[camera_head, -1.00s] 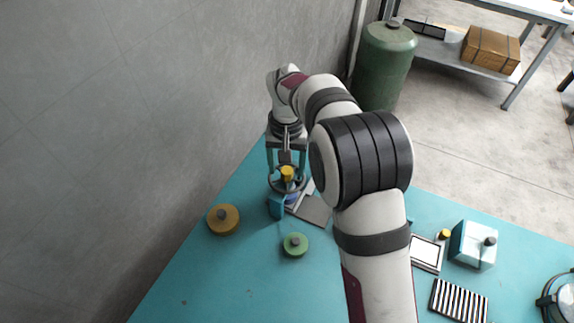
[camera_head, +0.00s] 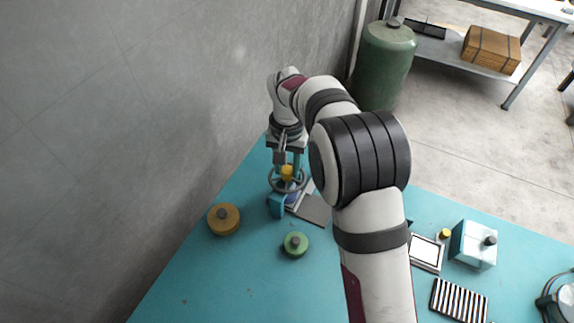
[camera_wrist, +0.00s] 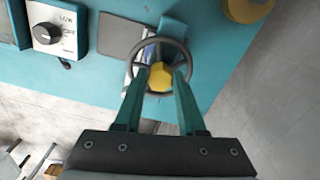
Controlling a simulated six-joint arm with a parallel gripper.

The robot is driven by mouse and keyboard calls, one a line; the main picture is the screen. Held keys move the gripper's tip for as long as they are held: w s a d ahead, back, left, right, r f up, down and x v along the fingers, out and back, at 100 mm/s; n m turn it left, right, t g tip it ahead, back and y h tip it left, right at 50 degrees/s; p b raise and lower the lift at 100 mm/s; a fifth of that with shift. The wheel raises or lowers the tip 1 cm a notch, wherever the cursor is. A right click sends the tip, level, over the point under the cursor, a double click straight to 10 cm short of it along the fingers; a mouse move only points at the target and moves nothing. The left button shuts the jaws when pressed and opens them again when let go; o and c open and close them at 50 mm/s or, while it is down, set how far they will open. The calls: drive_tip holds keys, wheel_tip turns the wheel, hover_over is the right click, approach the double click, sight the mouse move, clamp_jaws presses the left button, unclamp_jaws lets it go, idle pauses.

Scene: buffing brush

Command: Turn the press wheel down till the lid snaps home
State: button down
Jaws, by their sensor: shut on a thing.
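The press wheel, a dark ring (camera_head: 272,188) with a yellow hub (camera_head: 287,172), stands at the far end of the teal bench. In the wrist view the wheel (camera_wrist: 187,50) shows from above, with the yellow hub (camera_wrist: 160,77) at its middle. My gripper (camera_wrist: 162,70) points down at the wheel, its two teal fingers on either side of the yellow hub and shut on it. The teal press frame (camera_head: 277,206) shows below the wheel. A blue and white part (camera_wrist: 147,54) shows beneath the ring. The lid is mostly hidden by the wheel; its seating cannot be told.
A grey plate (camera_head: 314,210) lies beside the press. A yellow-brown round pot (camera_head: 223,220) and a green one (camera_head: 295,244) stand nearer on the bench. A grey wall rises close on the left. A teal box (camera_head: 474,244) and striped block (camera_head: 459,300) lie right.

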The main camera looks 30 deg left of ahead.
sight(287, 169)
drive_tip(key=shift+m, duration=0.5)
drive_tip(key=c, duration=0.5)
unclamp_jaws()
wheel_tip(287, 169, up, 16)
drive_tip(key=shift+f, duration=0.1)
